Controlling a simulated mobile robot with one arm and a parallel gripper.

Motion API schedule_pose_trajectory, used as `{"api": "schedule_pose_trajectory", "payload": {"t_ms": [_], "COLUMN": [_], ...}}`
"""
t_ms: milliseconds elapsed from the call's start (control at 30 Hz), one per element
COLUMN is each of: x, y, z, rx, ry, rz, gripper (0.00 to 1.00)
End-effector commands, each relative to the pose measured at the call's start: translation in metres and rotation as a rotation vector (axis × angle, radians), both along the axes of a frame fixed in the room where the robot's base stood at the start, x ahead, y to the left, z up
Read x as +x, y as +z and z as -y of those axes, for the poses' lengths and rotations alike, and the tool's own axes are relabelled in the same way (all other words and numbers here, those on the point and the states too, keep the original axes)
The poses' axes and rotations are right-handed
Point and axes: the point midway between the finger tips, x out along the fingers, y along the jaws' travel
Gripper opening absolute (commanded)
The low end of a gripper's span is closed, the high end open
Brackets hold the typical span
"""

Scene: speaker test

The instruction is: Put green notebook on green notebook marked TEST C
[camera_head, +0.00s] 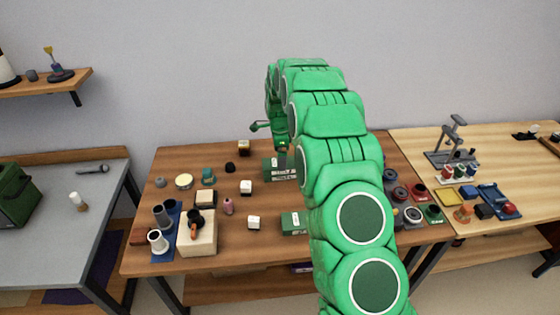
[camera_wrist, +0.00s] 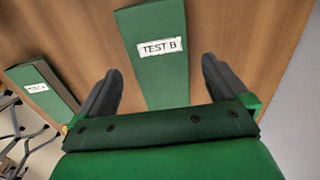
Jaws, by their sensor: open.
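My gripper (camera_wrist: 162,68) is open and empty, fingers pointing down at the wooden table. In the wrist view a green notebook with a white label reading TEST B (camera_wrist: 163,78) lies between and beyond the fingertips; I cannot tell if they touch it. A second green notebook (camera_wrist: 50,92) lies to its left, its label too small to read. In the head view my gripper (camera_head: 282,148) is over a far green notebook (camera_head: 272,173), which it partly covers. A nearer green notebook (camera_head: 292,228) is partly behind my arm. No label reading TEST C is legible.
The wooden table (camera_head: 270,248) holds several small blocks and cups, and a pale box (camera_head: 198,240) at left. Speaker-like round parts (camera_head: 398,193) stand right of my arm. A grey table (camera_head: 80,225) is at left and another wooden table (camera_head: 510,232) at right.

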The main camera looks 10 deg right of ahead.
Motion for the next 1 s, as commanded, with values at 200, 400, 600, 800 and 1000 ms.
{"api": "schedule_pose_trajectory", "payload": {"t_ms": [200, 400, 600, 800, 1000], "x": [0.001, 0.001, 0.000, -0.011, -0.046], "y": [0.043, 0.074, 0.086, 0.095, 0.125], "z": [0.001, 0.001, 0.000, 0.001, 0.006], "rx": [0.000, 0.000, 0.000, 0.001, 0.004], "ry": [-0.001, 0.000, 0.000, 0.035, 0.159], "rz": [0.006, 0.004, 0.000, -0.005, -0.015], "gripper": [1.00, 1.00, 1.00, 1.00, 1.00]}}
